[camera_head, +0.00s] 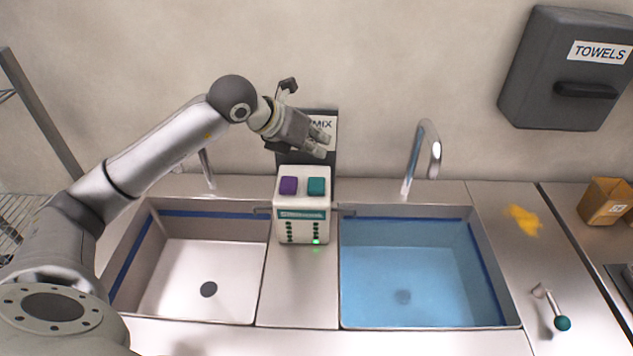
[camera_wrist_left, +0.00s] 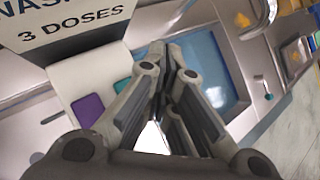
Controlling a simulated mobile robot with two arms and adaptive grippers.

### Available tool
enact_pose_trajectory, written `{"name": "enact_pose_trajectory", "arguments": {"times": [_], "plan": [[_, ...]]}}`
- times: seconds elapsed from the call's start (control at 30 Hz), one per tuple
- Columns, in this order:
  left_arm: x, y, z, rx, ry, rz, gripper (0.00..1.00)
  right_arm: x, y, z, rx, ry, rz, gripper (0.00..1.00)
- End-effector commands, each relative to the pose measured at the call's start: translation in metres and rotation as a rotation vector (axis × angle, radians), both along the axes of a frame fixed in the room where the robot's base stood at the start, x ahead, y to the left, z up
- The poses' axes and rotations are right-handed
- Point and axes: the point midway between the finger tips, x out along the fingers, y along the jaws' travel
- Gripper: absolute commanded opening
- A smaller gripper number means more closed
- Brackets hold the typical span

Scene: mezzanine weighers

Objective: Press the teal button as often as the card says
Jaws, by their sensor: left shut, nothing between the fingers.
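A white dispenser box (camera_head: 303,228) stands between two sinks, with a teal button (camera_head: 316,186) on the right of its top and a purple button (camera_head: 288,185) on the left. Both buttons also show in the left wrist view, teal (camera_wrist_left: 122,85) and purple (camera_wrist_left: 88,108). The bottom lamp of its right column glows green. A card behind it (camera_wrist_left: 85,25) reads "3 DOSES"; its upper line is cut off. My left gripper (camera_head: 323,146) is shut and empty, above and behind the teal button, apart from it, partly hiding the card. My right gripper is out of view.
The left sink (camera_head: 230,270) is empty; the right sink (camera_head: 405,265) holds blue water. Each has a faucet behind it. A yellow spill (camera_head: 522,220), a teal-ended tool (camera_head: 562,322) and a cardboard box (camera_head: 605,202) are at right. A towel dispenser (camera_head: 565,70) hangs on the wall.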

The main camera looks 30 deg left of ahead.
Motion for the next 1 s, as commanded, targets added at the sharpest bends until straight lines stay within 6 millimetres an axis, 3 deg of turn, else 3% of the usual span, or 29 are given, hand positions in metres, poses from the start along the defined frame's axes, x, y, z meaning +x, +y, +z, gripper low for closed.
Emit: {"name": "enact_pose_trajectory", "arguments": {"times": [0.6, 1.0], "plan": [[-0.006, -0.009, 0.022, 0.571, -0.279, -0.665, 0.0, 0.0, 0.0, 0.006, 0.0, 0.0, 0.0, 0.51], [-0.008, -0.009, 0.026, 0.734, -0.363, -0.853, 0.0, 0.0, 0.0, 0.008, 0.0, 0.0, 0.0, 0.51]]}}
